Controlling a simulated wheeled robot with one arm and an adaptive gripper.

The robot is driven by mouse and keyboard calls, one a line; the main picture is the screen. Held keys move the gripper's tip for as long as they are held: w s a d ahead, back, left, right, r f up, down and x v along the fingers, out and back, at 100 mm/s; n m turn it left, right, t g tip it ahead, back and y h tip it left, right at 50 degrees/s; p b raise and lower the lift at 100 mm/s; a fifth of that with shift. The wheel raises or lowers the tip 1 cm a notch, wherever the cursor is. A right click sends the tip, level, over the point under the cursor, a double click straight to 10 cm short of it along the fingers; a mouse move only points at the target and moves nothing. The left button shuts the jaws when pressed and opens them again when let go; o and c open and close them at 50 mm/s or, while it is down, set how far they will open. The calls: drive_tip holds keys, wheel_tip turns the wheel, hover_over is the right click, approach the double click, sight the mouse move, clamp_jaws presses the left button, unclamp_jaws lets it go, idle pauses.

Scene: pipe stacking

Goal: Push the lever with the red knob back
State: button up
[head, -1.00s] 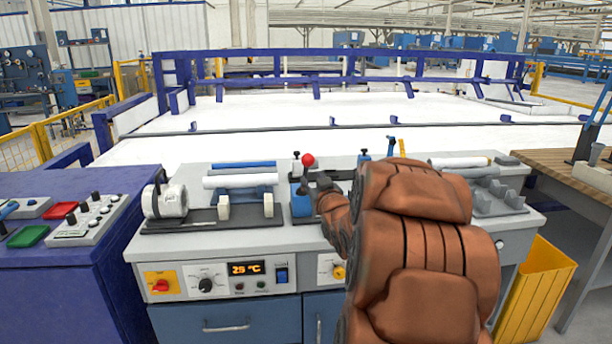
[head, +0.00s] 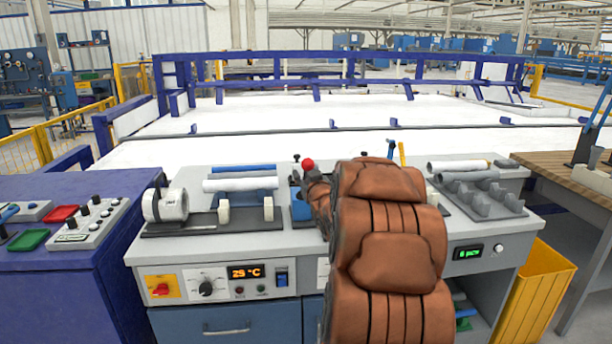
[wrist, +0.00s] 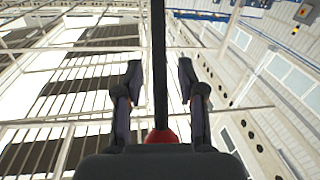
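The red knob (head: 308,164) tops a dark lever on the grey bench, just left of my arm's end in the head view. The lever's blue base (head: 300,210) is partly hidden by my arm. In the wrist view a dark upright bar (wrist: 159,50), apparently the lever's shaft, runs between the two fingers of my gripper (wrist: 160,66). The red knob (wrist: 160,136) shows low between them, close to the palm. Gaps show on both sides of the bar, so the fingers are open around it.
A rack with a white pipe (head: 240,184) and a blue pipe (head: 244,168) stands left of the lever. A grey pipe holder (head: 490,195) is at the right. A small blue lever (head: 391,148) and a yellow one (head: 402,153) stand behind my arm.

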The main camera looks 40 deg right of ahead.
clamp_jaws()
idle(0.7)
